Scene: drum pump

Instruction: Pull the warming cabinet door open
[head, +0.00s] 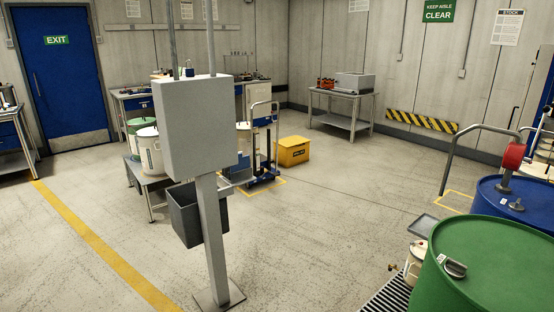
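I cannot tell for certain which thing is the warming cabinet. A tall, dark-edged upright unit (541,88) is cut off by the right edge of the head view, and too little of it shows to make out a door or handle. A pale cabinet (239,102) with a blue part stands against the back wall, partly hidden behind a grey box on a post. No open door shows on either. Neither of my grippers is in view.
The grey box (198,128) on a post, with a dark bin (199,214), stands close in front. Green (490,262) and blue (515,203) drums fill the lower right. A trolley (262,150) and yellow crate (294,151) stand mid-room. The central floor is clear.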

